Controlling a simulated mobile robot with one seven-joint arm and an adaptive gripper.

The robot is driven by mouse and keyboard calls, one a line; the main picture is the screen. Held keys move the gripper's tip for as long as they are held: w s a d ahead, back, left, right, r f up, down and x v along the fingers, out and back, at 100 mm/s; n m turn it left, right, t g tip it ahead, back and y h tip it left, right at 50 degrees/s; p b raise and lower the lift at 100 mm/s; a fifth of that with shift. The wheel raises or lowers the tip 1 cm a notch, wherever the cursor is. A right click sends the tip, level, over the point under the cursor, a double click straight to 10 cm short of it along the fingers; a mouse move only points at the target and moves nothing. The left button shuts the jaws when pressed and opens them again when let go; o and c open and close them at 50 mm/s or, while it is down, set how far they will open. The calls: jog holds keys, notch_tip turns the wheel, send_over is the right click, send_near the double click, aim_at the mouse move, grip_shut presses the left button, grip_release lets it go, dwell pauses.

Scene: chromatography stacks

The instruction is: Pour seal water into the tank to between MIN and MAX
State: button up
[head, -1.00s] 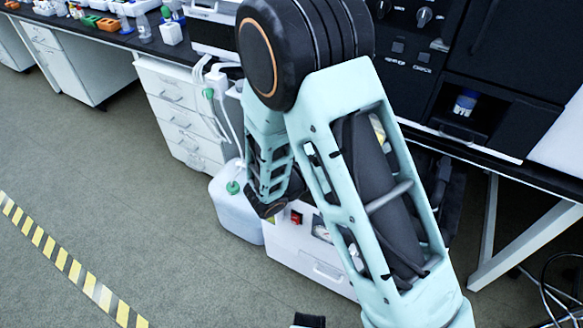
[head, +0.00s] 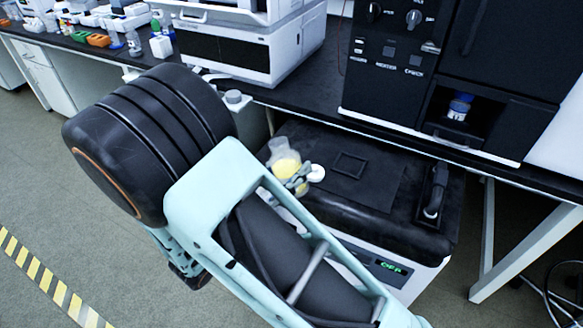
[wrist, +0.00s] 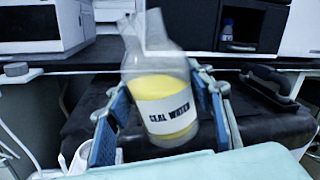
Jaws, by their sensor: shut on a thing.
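The seal water bottle (wrist: 163,90) is clear, with yellow inside and a white label reading SEAL WATER. In the wrist view it stands between the two blue fingers of my gripper (wrist: 160,125), which is shut on it, and it leans slightly. In the head view the bottle (head: 285,160) and my gripper (head: 296,184) show small beyond my arm, in front of or above a black-topped unit (head: 345,165). I cannot tell the height between them. No MIN or MAX marks can be made out, and I cannot tell which part is the tank.
The unit's front carries a green display reading OFF (head: 391,266), and a dark handle (head: 434,190) is at its right. A grey round cap (head: 234,97) is at the bench edge. A black instrument (head: 460,70) and a white instrument (head: 235,40) stand on the bench.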

jog(key=shift+a+r+n, duration=0.1)
jog(key=shift+n, duration=0.3)
jog(key=shift+w+a+n+p, duration=0.1)
jog(key=shift+a+n+p, duration=0.15)
jog(key=shift+n+p, duration=0.45)
jog(key=shift+d+n+t+p, duration=0.1)
jog(key=shift+n+t+p, duration=0.25)
jog(key=shift+p, duration=0.35)
jog(key=shift+d+n+p, duration=0.25)
jog(key=shift+n+p, duration=0.5)
jog(key=shift+n, duration=0.3)
jog(key=shift+s+d+n+t+p, duration=0.2)
jog(key=shift+n+t+p, duration=0.1)
jog(key=shift+n+t, duration=0.1)
jog(key=shift+f+n, duration=0.2)
jog(key=shift+n, duration=0.1)
jog(key=shift+p, duration=0.3)
jog(key=shift+f+n+y, duration=0.1)
jog(key=shift+n+y, duration=0.2)
jog(key=shift+n, duration=0.1)
jog(key=shift+d, duration=0.1)
